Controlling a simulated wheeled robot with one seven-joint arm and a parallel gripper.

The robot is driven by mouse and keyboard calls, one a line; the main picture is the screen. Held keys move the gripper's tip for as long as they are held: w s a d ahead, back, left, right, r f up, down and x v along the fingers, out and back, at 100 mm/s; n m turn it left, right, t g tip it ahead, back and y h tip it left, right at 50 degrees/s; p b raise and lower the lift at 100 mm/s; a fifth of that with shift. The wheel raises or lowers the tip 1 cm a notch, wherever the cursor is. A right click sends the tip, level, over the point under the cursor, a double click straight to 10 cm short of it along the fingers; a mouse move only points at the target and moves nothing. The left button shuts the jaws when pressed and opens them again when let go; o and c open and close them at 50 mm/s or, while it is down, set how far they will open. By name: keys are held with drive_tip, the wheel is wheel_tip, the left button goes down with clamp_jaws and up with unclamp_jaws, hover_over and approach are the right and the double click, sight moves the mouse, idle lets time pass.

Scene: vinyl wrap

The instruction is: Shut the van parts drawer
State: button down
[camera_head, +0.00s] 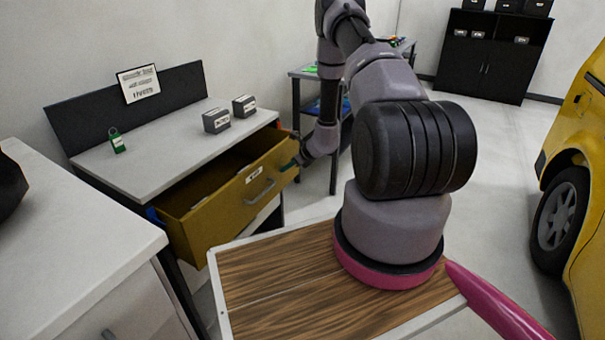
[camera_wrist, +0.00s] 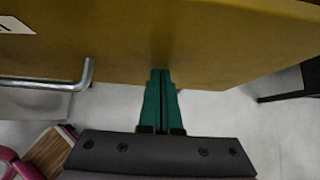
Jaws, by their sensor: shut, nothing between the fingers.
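The van parts drawer (camera_head: 232,201) is a mustard-yellow drawer that stands open, pulled out from under a grey-topped workbench (camera_head: 160,152). Its front bears a white label and a metal bar handle (camera_head: 260,190). My gripper (camera_head: 297,162) is at the right end of the drawer front, with its fingers shut and nothing between them. In the wrist view the green fingertips (camera_wrist: 161,72) are together and reach the drawer front (camera_wrist: 200,45), right of the handle (camera_wrist: 60,84). I cannot tell whether they touch it.
Two small dark boxes (camera_head: 216,120) and a green padlock (camera_head: 117,141) are on the workbench top. A white-topped cabinet (camera_head: 80,245) stands at the left front. A shelf table (camera_head: 303,75) is behind my arm. A yellow van (camera_head: 585,190) is at the right, with open floor before it.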

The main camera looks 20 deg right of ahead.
drive_tip(key=w+a, duration=0.7)
drive_tip(key=w, duration=0.2)
drive_tip(key=shift+w+a, duration=0.2)
drive_tip(key=shift+a+r, duration=0.1)
drive_tip(key=shift+r, duration=0.05)
